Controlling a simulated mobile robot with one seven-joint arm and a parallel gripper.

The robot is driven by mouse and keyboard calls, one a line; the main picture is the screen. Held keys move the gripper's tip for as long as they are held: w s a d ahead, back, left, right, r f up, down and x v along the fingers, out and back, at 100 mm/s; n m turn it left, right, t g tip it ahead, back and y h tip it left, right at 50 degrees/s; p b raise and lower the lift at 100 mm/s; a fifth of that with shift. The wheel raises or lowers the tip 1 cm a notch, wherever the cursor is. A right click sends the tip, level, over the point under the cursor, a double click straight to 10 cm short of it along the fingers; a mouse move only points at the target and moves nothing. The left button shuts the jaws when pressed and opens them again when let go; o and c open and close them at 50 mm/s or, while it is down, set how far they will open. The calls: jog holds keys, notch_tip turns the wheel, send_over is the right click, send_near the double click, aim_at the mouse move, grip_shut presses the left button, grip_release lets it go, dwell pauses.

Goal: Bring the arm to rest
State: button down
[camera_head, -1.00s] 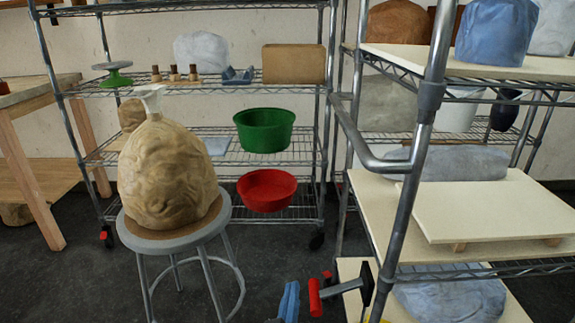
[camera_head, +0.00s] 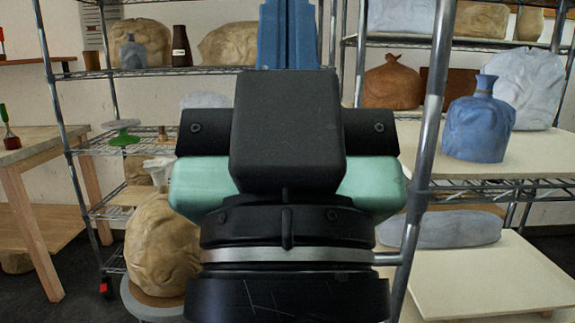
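My gripper (camera_head: 288,35) is raised in the middle of the head view and points upward, seen from behind. Its black and teal body and my wrist fill the centre of the picture. Its blue fingers stand close together at the top, and their tips reach the upper edge. No held thing shows.
A wire rack (camera_head: 75,150) stands behind the arm, and another rack's metal post (camera_head: 425,160) is close on the right. A wrapped clay bag (camera_head: 160,245) sits on a grey stool (camera_head: 140,302) at the left. A wooden table (camera_head: 35,150) is at far left.

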notch_tip(320, 180, up, 26)
jog(key=p, duration=2.3)
jog(key=shift+f, duration=0.15)
dwell(4.5)
